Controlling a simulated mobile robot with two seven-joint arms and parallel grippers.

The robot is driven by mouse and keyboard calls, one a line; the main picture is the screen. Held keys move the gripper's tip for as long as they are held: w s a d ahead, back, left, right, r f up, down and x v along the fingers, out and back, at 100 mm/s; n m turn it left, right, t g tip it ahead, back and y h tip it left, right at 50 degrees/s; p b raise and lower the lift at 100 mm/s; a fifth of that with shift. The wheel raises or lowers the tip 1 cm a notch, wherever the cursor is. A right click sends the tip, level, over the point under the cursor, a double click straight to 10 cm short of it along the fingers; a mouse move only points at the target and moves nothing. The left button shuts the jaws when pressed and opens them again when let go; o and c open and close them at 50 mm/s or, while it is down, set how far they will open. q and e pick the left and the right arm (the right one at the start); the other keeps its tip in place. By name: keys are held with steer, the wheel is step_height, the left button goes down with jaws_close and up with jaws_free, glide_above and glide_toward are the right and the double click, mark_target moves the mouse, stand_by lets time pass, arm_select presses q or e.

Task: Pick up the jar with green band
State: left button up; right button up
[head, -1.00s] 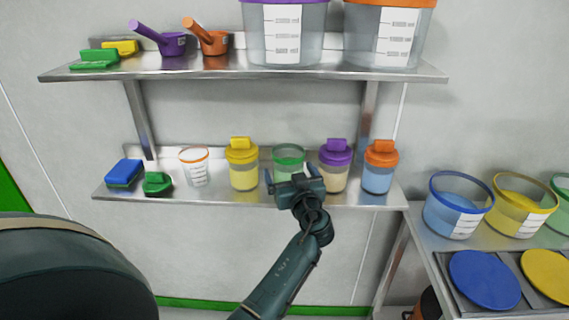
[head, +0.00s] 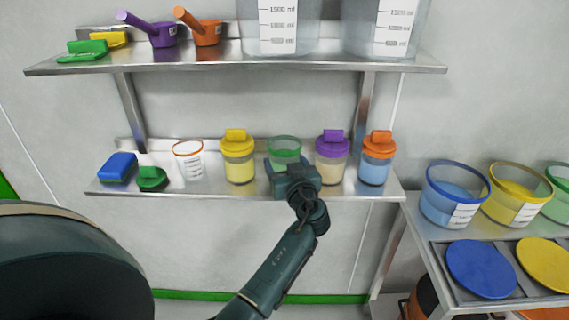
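The jar with the green band (head: 285,143) is a clear beaker-like vessel with a green rim, standing on the lower shelf between the yellow-lidded jar and the purple-lidded jar. My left gripper (head: 287,164) is at the shelf's front, directly before this jar. Its fingers look apart, one on either side of the jar's lower part. The gripper body hides the jar's base, and I cannot tell whether the fingers touch it. My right gripper is out of view.
The lower shelf (head: 210,189) also holds a yellow-lidded jar (head: 238,160), a purple-lidded jar (head: 332,160) close on the right, an orange-lidded jar (head: 375,162) and an orange-rimmed beaker (head: 190,162). The upper shelf (head: 220,59) overhangs. A table with bins (head: 455,195) stands right.

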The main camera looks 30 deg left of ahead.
arm_select(q)
steer(key=c, duration=0.9)
steer(key=shift+r, duration=0.1)
steer(key=shift+r, duration=0.1)
step_height(320, 180, up, 10)
steer(key=shift+f, duration=0.1)
